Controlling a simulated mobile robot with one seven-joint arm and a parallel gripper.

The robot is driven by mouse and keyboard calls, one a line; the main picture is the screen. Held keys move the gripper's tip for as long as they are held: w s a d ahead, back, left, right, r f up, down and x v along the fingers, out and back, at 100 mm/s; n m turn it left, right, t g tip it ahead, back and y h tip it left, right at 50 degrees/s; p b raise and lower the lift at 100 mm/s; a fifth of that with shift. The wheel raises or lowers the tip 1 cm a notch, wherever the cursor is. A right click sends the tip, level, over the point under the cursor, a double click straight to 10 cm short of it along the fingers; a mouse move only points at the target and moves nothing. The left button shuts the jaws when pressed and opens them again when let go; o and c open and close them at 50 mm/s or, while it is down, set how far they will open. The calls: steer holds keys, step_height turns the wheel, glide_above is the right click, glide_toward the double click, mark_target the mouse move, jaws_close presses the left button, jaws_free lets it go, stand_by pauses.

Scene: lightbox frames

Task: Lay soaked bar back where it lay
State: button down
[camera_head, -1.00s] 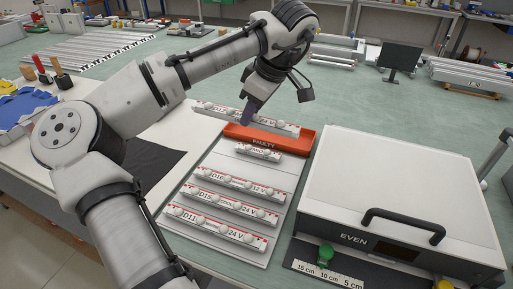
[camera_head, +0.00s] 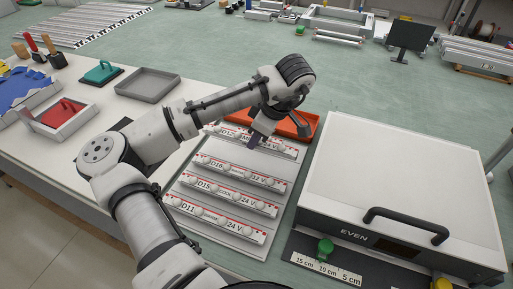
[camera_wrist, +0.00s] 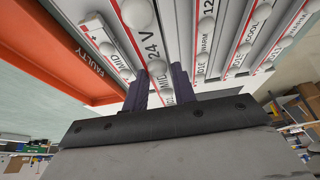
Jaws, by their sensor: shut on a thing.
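My gripper (camera_head: 257,138) is shut on a long white light bar (camera_head: 226,132) marked D12 and 24 V. The bar lies level at the back end of the white board (camera_head: 232,243), parallel to the other bars. I cannot tell whether it touches the board. In the wrist view my gripper (camera_wrist: 160,88) grips the bar (camera_wrist: 150,45) between two dark fingers. On the board in front lie bars D16 (camera_head: 240,172), D15 (camera_head: 229,195) and D11 (camera_head: 214,221), spaced apart.
An orange tray (camera_head: 305,130), marked FAULTY in the wrist view (camera_wrist: 75,60), stands just behind the held bar. A shorter bar (camera_wrist: 103,42) lies between them. The big EVEN box (camera_head: 400,190) stands close on the right. A grey tray (camera_head: 148,86) stands at left.

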steer(key=shift+f, duration=2.6)
steer(key=shift+f, duration=0.15)
steer(key=c, duration=1.1)
jaws_free()
steer(key=shift+c, duration=0.2)
steer(key=v, duration=1.2)
steer(key=shift+s, duration=0.1)
